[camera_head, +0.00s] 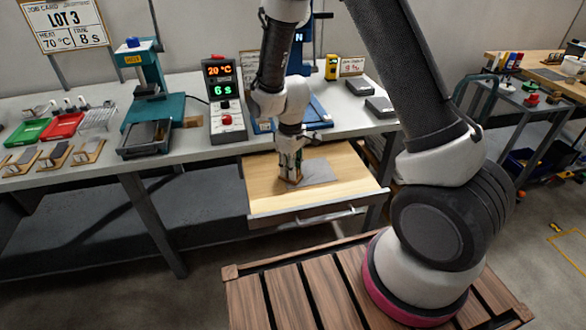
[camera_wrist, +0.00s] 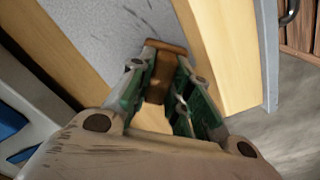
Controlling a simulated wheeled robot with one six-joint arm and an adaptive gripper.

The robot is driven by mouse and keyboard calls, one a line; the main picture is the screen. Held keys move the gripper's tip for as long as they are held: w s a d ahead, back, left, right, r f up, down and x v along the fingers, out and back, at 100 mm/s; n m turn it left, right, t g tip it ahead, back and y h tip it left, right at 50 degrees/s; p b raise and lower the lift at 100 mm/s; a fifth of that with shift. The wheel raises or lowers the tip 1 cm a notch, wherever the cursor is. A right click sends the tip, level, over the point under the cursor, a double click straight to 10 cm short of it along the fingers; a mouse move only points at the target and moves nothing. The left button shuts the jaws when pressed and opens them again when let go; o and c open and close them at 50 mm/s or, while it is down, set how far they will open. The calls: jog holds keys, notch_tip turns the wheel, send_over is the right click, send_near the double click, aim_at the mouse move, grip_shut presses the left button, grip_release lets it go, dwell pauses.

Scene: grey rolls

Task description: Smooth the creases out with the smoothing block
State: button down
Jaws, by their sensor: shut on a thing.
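A flat grey sheet (camera_head: 320,171) lies on the light wooden bottom of the pulled-out drawer. In the wrist view the grey sheet (camera_wrist: 85,35) shows several short dark marks that look like creases. My gripper (camera_head: 291,174) points down over the left part of the sheet. In the wrist view its green fingers (camera_wrist: 162,92) are closed on a brown wooden block (camera_wrist: 164,47), the smoothing block. The block is at sheet level, but I cannot tell whether it presses on the sheet. My fingers hide part of the block.
The drawer (camera_head: 262,201) has a raised front edge with a handle. The bench top above holds a control box (camera_head: 222,100) reading 20 °C and 6 s, a teal press (camera_head: 150,90), and red and green trays (camera_head: 64,126). A job card (camera_head: 66,27) reads LOT 3, 70 °C, 8 s.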

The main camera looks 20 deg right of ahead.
jog(key=shift+a, duration=0.6)
jog(key=shift+w+d+r, duration=0.1)
jog(key=shift+r, duration=3.8)
